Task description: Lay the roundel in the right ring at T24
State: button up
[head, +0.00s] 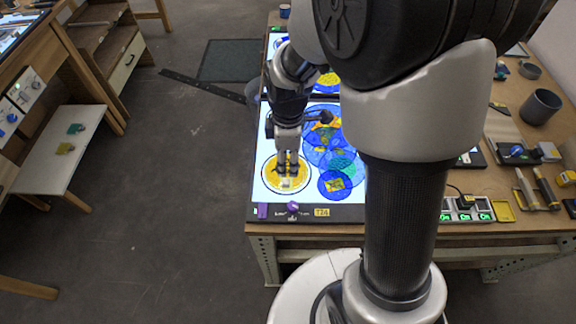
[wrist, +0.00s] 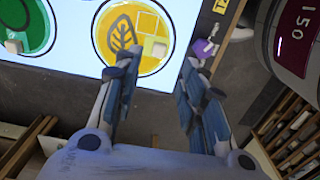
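A yellow roundel (head: 271,180) lies flat within a black ring at the near left of the lit panel (head: 262,150). In the wrist view this roundel (wrist: 118,50) shows a leaf drawing, pale squares and a small pale knob (wrist: 160,47). My gripper (head: 287,170) hangs over it in the head view and partly hides it. In the wrist view my gripper (wrist: 157,72) is open with an empty gap between its fingers. A yellow tag (head: 321,212) sits on the panel's near edge; its number is too small to read surely. A second tag is only partly in the wrist view.
A green roundel (wrist: 35,35) with a pale knob lies beside the yellow one. A blue disc (head: 334,194) and overlapping blue, yellow and green pieces cover the panel's right. A purple knob (head: 292,207) stands at the near edge. Tools and a grey cup (head: 540,106) occupy the bench's right.

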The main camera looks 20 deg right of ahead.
jog(key=s+r+m+t, duration=0.1)
jog(key=s+r+m, duration=0.2)
jog(key=r, duration=0.4)
jog(key=s+r+m+t, duration=0.1)
jog(key=s+r+m, duration=0.2)
jog(key=r, duration=0.3)
jog(key=s+r+m+t, duration=0.1)
jog(key=s+r+m, duration=0.2)
jog(key=s+m, duration=0.1)
jog(key=s+d+r+m+t, duration=0.1)
jog(key=s+r+m, duration=0.2)
jog(key=s, duration=0.3)
jog(key=shift+s+m+t, duration=0.3)
jog(key=shift+s+m, duration=0.1)
jog(key=shift+m, duration=0.3)
jog(key=shift+r, duration=0.1)
jog(key=shift+c, duration=0.6)
